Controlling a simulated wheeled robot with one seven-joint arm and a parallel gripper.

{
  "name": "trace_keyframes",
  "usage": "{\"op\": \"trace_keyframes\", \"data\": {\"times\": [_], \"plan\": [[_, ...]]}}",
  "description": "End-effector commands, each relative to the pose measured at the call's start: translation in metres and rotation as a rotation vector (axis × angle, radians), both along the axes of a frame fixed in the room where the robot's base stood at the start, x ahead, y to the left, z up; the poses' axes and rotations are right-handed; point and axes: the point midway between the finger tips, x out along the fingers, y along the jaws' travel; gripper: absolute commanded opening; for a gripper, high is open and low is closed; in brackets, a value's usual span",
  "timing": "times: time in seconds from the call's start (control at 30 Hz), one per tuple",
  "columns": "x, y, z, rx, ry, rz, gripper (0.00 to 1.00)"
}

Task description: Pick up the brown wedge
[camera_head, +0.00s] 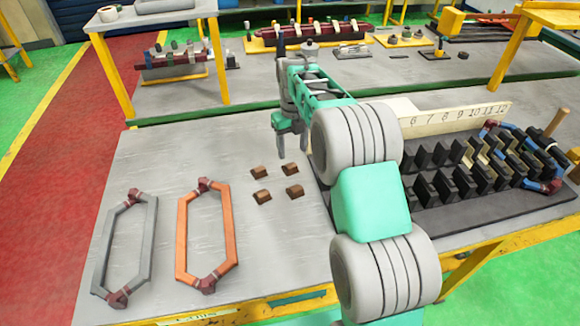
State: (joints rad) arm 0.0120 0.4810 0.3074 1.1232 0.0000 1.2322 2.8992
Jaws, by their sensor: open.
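Several small brown wedges lie in a loose two-by-two group on the grey table. One is at the back left (258,172), one at the back right (289,169), one at the front left (262,196) and one at the front right (295,192). My gripper (290,146) hangs above the table, just behind and above the back right wedge. Its jaws are open, and nothing shows between them. The gap from the fingertips to the wedges is hard to judge. My arm hides part of the table to the right of the wedges.
A grey coil frame (106,245) and an orange coil frame (182,240) lie left of the wedges. A black slotted stator (470,215) with a numbered board (470,117) stands on the right. A back bench (280,85) holds more parts. Table space around the wedges is clear.

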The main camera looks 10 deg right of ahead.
Motion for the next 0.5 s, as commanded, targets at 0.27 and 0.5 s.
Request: {"op": "trace_keyframes", "data": {"times": [0.27, 0.5], "plan": [[0.002, 0.005, -0.039, 0.0, 0.004, 0.002, 0.56], [0.004, 0.006, -0.07, -0.001, -0.002, 0.002, 0.56]]}}
